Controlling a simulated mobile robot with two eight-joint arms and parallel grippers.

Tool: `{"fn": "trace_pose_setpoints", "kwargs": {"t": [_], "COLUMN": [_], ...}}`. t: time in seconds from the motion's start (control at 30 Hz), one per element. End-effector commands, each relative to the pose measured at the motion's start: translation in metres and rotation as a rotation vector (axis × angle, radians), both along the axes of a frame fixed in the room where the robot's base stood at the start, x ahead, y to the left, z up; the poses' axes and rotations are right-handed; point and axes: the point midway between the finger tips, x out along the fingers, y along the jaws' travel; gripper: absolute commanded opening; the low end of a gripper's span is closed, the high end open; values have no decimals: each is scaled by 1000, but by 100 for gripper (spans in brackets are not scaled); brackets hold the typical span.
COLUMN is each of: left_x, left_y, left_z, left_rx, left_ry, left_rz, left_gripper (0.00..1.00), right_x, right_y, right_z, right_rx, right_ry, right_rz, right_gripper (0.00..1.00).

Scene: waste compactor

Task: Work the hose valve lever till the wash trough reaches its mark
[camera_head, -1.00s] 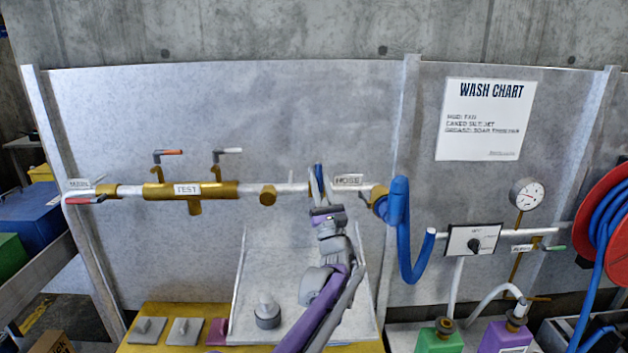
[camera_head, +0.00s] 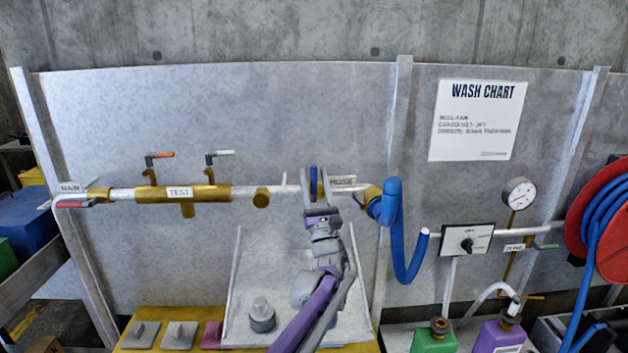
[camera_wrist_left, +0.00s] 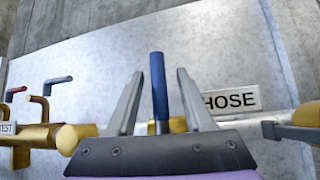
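The hose valve lever (camera_head: 313,178) is an upright blue handle on the pipe, left of the HOSE label (camera_head: 342,182). My left gripper (camera_head: 317,175) is at the lever with its fingers open. In the left wrist view the blue lever (camera_wrist_left: 159,85) stands between the two fingers, with a gap visible on each side. The lever's base is partly hidden by the gripper. A pale grey tray-like basin (camera_head: 235,300) lies below, partly covered by my arm. I cannot tell whether it is the wash trough, and no level mark is readable. My right gripper is not in view.
Left of the lever, the pipe carries the TEST valve body (camera_head: 208,192) with two small levers and a red-handled MAIN valve (camera_head: 75,204). A blue hose (camera_head: 393,215) hangs close on the right. Further right are a dial box (camera_head: 467,240), gauge (camera_head: 519,194) and red reel (camera_head: 604,258).

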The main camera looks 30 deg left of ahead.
Motion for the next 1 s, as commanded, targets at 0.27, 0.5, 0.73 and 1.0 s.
{"fn": "trace_pose_setpoints", "kwargs": {"t": [0.27, 0.5, 0.73, 1.0], "left_x": [-5, -31, -53, -61], "left_y": [-5, -26, -44, -49], "left_z": [-7, -40, -67, -75], "left_rx": [-1, -1, -1, 0], "left_ry": [0, 1, 0, 0], "left_rz": [-1, -3, -2, 0], "left_gripper": [52, 52, 52, 52], "right_x": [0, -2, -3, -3], "right_y": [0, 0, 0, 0], "right_z": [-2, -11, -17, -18], "right_rx": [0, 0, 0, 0], "right_ry": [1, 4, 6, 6], "right_rz": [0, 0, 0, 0], "right_gripper": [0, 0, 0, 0]}}
